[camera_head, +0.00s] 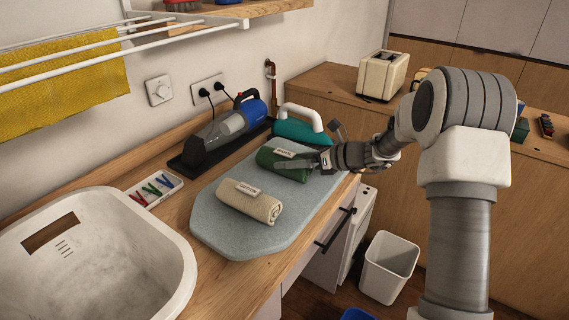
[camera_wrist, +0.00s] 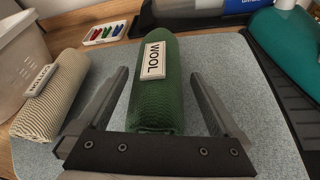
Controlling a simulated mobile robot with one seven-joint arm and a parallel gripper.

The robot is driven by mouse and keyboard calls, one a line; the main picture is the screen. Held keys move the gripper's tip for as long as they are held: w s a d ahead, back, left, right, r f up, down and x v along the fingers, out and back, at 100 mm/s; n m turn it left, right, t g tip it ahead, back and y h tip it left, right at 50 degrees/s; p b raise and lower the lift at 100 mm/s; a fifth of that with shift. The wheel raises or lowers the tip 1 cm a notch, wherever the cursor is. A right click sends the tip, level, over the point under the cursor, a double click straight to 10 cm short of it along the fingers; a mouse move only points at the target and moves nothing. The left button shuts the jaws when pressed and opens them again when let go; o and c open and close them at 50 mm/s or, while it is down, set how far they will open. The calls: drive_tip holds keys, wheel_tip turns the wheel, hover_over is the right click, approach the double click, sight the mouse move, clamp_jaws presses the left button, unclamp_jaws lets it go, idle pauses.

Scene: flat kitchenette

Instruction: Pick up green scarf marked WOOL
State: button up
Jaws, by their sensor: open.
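A rolled green scarf (camera_head: 284,164) lies on the grey-blue ironing pad (camera_head: 213,218). Its white label reads WOOL in the wrist view (camera_wrist: 153,61). My gripper (camera_head: 308,162) is at the scarf's right end in the head view. In the wrist view my gripper (camera_wrist: 158,80) is open, with one finger on each side of the scarf's near part. A gap shows between each finger and the scarf. A cream rolled scarf (camera_head: 249,201), with its own label, lies beside it on the pad; it is at the left in the wrist view (camera_wrist: 50,95).
A teal iron (camera_head: 301,127) and a blue-grey handheld vacuum (camera_head: 228,128) on a dark base stand behind the pad. A toaster (camera_head: 383,76) stands on the far counter.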

drive_tip(key=shift+x, duration=1.1)
drive_tip(key=c, duration=1.2)
drive_tip(key=shift+r, duration=0.15)
